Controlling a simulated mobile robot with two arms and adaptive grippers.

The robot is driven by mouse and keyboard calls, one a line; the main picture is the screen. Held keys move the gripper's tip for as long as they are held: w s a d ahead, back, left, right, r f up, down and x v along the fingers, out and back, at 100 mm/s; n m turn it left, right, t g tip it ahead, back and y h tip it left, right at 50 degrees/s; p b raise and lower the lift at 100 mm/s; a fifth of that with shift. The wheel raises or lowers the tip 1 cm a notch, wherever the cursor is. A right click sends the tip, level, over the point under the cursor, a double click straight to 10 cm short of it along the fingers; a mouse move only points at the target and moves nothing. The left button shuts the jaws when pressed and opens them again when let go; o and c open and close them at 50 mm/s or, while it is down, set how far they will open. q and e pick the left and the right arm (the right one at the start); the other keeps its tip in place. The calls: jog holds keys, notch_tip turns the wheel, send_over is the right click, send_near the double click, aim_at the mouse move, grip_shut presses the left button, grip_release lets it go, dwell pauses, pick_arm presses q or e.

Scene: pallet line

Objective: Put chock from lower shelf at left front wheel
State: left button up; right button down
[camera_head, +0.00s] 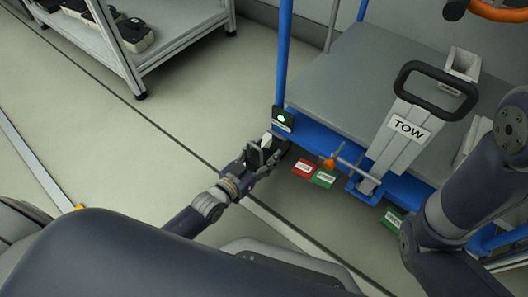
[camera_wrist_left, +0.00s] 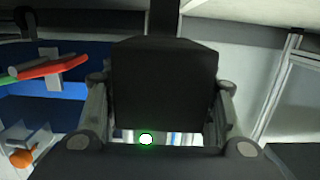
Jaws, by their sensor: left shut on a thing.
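My left gripper (camera_head: 264,153) is at the near left corner of the blue cart (camera_head: 310,128), low over the floor. It is shut on a dark block, the chock (camera_wrist_left: 165,85), which fills the space between the two fingers in the left wrist view. In the head view the chock is mostly hidden by the fingers. The left front wheel is not clear behind the gripper, so I cannot tell whether the chock touches it. My right gripper is out of view; only part of that arm shows at the right.
A shelf rack (camera_head: 140,60) stands at the upper left, with dark and cream items (camera_head: 135,35) on its lower shelf. The cart has a TOW handle (camera_head: 408,128), a green light (camera_head: 282,118), and red (camera_head: 304,168) and green tags (camera_head: 324,179). The floor left of the cart is clear.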

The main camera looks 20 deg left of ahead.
pick_arm(q)
jog(key=o, duration=1.3)
jog(key=shift+r, duration=0.15)
jog(key=shift+r, duration=0.4)
jog(key=p+v, duration=0.7)
jog(key=v, duration=0.5)
jog(key=shift+r, duration=0.1)
